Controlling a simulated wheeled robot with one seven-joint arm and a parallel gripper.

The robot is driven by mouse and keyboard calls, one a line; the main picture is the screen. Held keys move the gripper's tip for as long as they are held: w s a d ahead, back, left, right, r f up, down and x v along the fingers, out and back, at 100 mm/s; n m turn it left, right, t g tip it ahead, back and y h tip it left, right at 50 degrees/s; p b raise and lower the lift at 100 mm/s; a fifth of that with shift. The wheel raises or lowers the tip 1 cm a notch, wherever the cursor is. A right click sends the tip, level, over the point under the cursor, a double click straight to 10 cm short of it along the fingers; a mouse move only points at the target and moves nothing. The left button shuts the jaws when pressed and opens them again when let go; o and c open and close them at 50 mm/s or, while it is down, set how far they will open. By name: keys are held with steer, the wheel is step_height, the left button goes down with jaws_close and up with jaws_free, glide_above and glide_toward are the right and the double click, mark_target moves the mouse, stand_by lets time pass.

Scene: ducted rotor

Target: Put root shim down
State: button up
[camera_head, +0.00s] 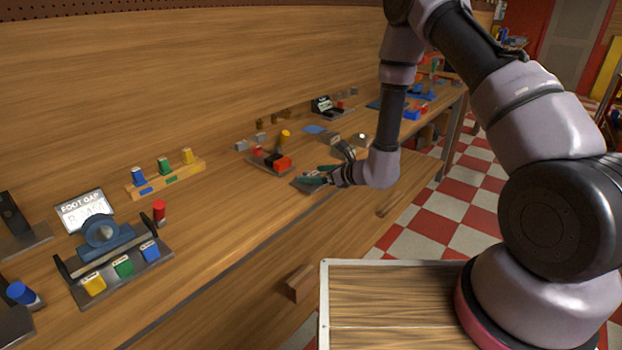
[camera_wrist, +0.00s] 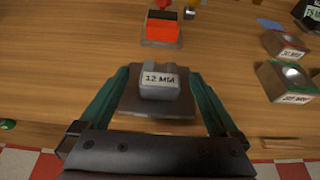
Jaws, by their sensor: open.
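A small grey notched block labelled "12 MM" (camera_wrist: 159,83), likely the root shim, sits on a dark grey plate (camera_wrist: 140,108) in the wrist view. My gripper (camera_wrist: 157,73) is open, with one green finger on each side of the block. A gap shows between each finger and the block. In the head view my gripper (camera_head: 318,177) is low over the bench near its front edge. The block is too small to make out clearly there, and my gripper partly hides the plate.
A red block (camera_wrist: 162,28) on a stand lies just beyond the plate. Grey labelled blocks (camera_wrist: 288,82) stand to the right. The bench's front edge is close.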

steer(key=shift+x, duration=1.15)
jaws_close()
